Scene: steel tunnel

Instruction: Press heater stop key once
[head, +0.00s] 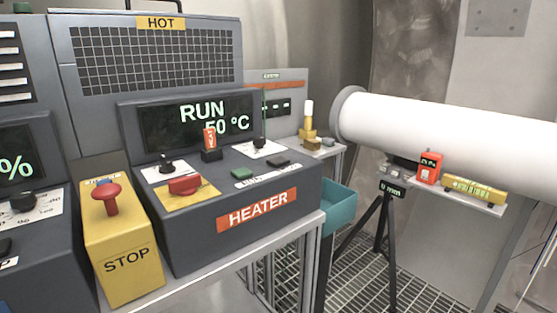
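The heater console (235,205) is a dark grey sloped box with an orange HEATER label. Its screen (185,125) reads RUN and 50 °C. On its top are a green key (242,174) and a dark key (278,162), side by side near the right. Any marks on these two keys are too small to read, so I cannot tell for sure which is the stop key. A red knob (184,185) sits on a yellow plate to their left. My gripper is not in view.
A teal bin (340,205) is at the table's right edge. A white tube (450,130) and a tripod (385,225) stand at right above grating floor.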

